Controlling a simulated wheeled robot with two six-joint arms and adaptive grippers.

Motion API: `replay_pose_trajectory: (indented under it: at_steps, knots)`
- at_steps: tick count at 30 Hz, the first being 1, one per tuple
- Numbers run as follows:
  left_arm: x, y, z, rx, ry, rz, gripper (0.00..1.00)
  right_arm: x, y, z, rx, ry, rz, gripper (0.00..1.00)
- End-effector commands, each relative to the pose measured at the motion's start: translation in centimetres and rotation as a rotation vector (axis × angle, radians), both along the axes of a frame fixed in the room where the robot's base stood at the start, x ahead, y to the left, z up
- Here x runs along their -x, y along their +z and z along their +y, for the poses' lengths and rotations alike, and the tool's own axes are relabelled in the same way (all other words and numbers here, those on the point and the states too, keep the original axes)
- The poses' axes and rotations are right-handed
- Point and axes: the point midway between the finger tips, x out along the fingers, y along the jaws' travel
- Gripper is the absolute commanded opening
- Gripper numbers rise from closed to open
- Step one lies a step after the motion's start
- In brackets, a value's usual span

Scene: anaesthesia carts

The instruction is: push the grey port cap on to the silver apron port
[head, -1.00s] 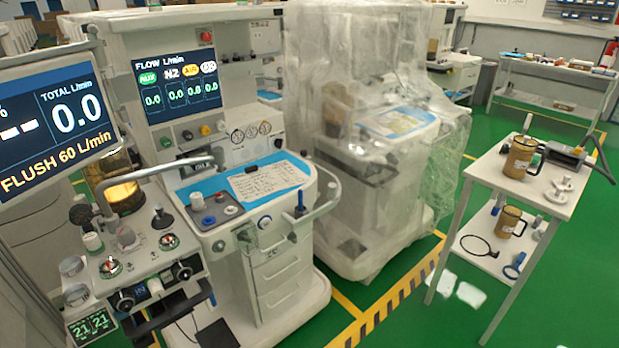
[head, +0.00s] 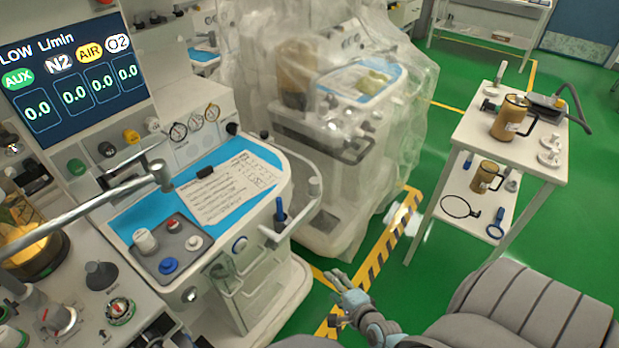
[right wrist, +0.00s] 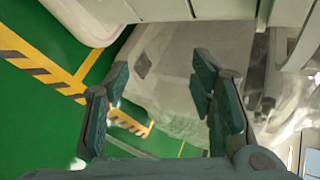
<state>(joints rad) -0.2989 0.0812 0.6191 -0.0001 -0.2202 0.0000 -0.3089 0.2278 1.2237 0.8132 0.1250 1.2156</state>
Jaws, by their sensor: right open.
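A grey tray (head: 175,246) sits on the apron of the near machine in the head view. On it stand a pale grey-white cylindrical piece (head: 145,240), a blue round piece (head: 168,265) and a whitish round piece (head: 194,243); I cannot tell surely which is the grey port cap. A small silver round fitting (head: 190,295) on the apron's front edge may be the silver port. My right gripper (head: 340,284) is low, in front and to the right of the apron, apart from it. In the right wrist view its fingers (right wrist: 160,72) are spread and empty. My left gripper is out of view.
A plastic-draped machine (head: 335,130) stands beside the near one. A blue-handled item (head: 280,215) and a rail are at the apron's right side. A white trolley (head: 475,135) with jugs stands at the right. Green floor (head: 395,260) lies between.

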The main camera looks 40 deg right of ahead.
Motion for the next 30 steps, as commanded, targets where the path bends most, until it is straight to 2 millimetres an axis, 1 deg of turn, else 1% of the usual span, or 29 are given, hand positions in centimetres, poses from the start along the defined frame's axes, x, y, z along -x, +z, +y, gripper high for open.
replay_pose_trajectory:
  at_steps: [1,2,3,4,6,7,9,10,15,18,22,26,27,30]
  knots:
    - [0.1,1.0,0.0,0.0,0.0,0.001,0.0,-3.1,6.0,-1.1,-0.251,-0.164,-0.194,0.5]
    - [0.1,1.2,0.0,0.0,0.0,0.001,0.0,-4.6,9.3,-1.8,-0.43,-0.256,-0.31,0.5]
    - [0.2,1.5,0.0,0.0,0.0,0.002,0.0,-6.0,13.2,-2.5,-0.659,-0.353,-0.443,0.5]
    - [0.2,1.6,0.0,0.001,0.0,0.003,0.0,-6.7,15.6,-2.9,-0.809,-0.406,-0.523,0.5]
    - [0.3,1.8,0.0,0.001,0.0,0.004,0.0,-7.6,19.4,-3.6,-1.077,-0.482,-0.648,0.5]
    - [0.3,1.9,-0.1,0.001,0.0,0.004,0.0,-8.0,20.3,-3.9,-1.153,-0.502,-0.68,0.5]
    - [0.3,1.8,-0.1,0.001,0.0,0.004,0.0,-9.0,21.3,-4.3,-1.244,-0.524,-0.716,0.5]
    - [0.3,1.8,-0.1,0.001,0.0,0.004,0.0,-9.7,21.3,-4.6,-1.257,-0.527,-0.721,0.5]
    - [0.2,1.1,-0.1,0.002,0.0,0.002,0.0,-14.1,20.7,-5.9,-1.256,-0.527,-0.72,0.5]
    - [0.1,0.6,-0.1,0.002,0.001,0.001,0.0,-16.0,20.5,-6.5,-1.254,-0.527,-0.717,0.5]
    - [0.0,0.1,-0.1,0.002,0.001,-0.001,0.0,-17.4,20.2,-7.0,-1.253,-0.528,-0.716,0.5]
    - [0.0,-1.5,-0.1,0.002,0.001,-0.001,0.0,-19.7,19.4,-8.1,-1.252,-0.526,-0.717,0.5]
    - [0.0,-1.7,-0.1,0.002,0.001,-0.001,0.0,-20.5,19.4,-8.3,-1.252,-0.526,-0.716,0.5]
    - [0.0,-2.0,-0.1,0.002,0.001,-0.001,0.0,-21.5,19.5,-8.6,-1.252,-0.528,-0.713,0.5]
